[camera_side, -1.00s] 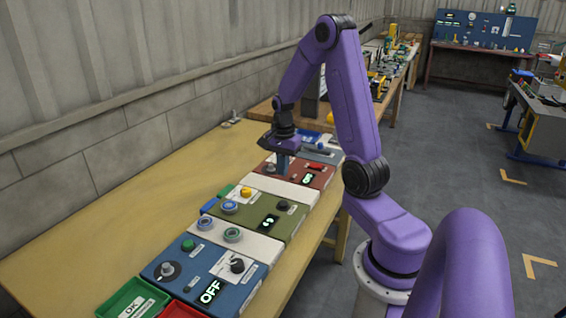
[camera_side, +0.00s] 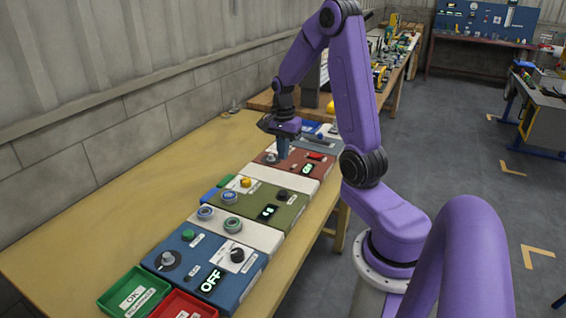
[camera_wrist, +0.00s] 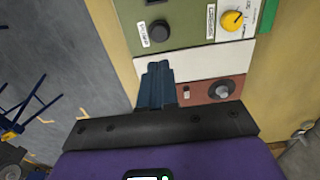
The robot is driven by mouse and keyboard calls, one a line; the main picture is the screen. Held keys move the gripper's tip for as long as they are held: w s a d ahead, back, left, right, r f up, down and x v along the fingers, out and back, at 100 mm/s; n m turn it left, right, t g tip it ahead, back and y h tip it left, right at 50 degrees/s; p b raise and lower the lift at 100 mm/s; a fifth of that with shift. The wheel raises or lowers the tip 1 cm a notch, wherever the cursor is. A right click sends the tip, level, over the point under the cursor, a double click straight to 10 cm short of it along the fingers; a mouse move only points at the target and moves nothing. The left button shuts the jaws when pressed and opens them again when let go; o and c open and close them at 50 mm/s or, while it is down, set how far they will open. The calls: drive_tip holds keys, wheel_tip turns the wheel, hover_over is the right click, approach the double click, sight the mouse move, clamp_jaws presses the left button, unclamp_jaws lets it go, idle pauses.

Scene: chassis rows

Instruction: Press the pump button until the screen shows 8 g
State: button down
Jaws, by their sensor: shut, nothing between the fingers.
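My gripper (camera_side: 283,156) is shut and empty, pointing down over the red panel (camera_side: 260,169). In the wrist view its shut fingers (camera_wrist: 156,72) stand in front of the white strip and the red panel's edge. The red panel carries a grey knob (camera_side: 270,157), a red part (camera_side: 314,156) and a lit screen (camera_side: 308,169) whose reading I cannot make out. Whether the fingertips touch anything is unclear.
A green panel (camera_side: 254,202) has a yellow knob (camera_side: 246,183), a black round control (camera_side: 282,192) and a lit screen (camera_side: 268,212). A blue panel (camera_side: 232,283) shows OFF. Green (camera_side: 108,300) and red (camera_side: 152,313) trays stand in front. The table's left side is clear.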

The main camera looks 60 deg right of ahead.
sight(283, 193)
drive_tip(key=shift+r, duration=0.75)
wheel_tip(283, 193, down, 14)
idle(0.6)
drive_tip(key=shift+f, duration=0.1)
drive_tip(key=shift+s+f, duration=0.15)
drive_tip(key=shift+f, duration=0.9)
wheel_tip(283, 193, up, 14)
drive_tip(key=shift+r, duration=0.15)
